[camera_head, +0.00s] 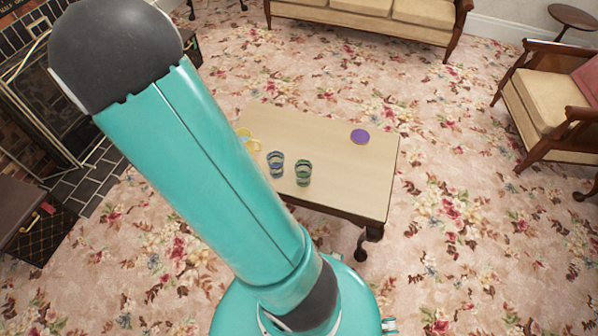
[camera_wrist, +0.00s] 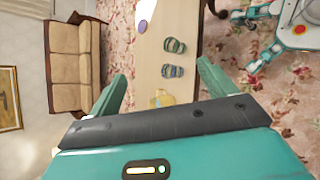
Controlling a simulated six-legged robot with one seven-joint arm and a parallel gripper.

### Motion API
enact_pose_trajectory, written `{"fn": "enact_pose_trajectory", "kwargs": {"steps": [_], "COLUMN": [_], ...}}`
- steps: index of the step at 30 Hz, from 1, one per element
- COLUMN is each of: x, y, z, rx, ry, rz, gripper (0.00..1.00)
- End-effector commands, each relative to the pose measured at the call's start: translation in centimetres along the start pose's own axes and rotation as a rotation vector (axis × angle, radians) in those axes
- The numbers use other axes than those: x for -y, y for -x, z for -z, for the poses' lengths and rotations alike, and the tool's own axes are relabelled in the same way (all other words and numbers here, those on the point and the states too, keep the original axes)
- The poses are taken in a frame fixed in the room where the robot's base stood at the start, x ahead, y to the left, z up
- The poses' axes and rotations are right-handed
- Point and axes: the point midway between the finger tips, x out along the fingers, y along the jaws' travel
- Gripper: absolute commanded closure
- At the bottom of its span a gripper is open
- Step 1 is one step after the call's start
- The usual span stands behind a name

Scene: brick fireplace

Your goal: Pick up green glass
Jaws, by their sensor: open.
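The green glass (camera_head: 303,175) stands upright near the front edge of the pale coffee table (camera_head: 352,172) in the head view. It also shows in the wrist view (camera_wrist: 174,46). A bluish glass (camera_head: 275,165) stands close beside it, to its left in the head view and below it in the wrist view (camera_wrist: 173,71). My gripper (camera_wrist: 162,70) is open and empty. Its fingers are spread wide in the wrist view, with the table and glasses seen beyond them, apart from the fingers. The gripper is out of the head view.
A yellow mug (camera_head: 250,141) is partly hidden by my arm. A purple disc (camera_head: 359,136) lies at the back of the table. The table's right part is bare. A sofa (camera_head: 365,12), an armchair (camera_head: 545,90) and a fireplace (camera_head: 45,95) stand around; flowered carpet is open between.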

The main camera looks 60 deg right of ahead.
Motion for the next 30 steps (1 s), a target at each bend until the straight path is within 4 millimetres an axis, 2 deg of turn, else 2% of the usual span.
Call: {"fn": "enact_pose_trajectory", "kwargs": {"steps": [1, 8, 14, 20, 24, 30], "x": [0.1, 0.1, 1.2, 3.6, 6.1, 9.8], "y": [-1.9, -9.1, -15.6, -22.4, -27.1, -32.5], "z": [0.7, 3.5, 5.7, 7.6, 8.7, 9.4], "rx": [0.05, 0.215, 0.324, 0.391, 0.411, 0.403], "ry": [0.038, 0.208, 0.379, 0.57, 0.712, 0.88], "rz": [-0.033, -0.204, -0.351, -0.492, -0.586, -0.685], "gripper": [0.17, 0.17, 0.17, 0.17, 0.17, 0.17]}}
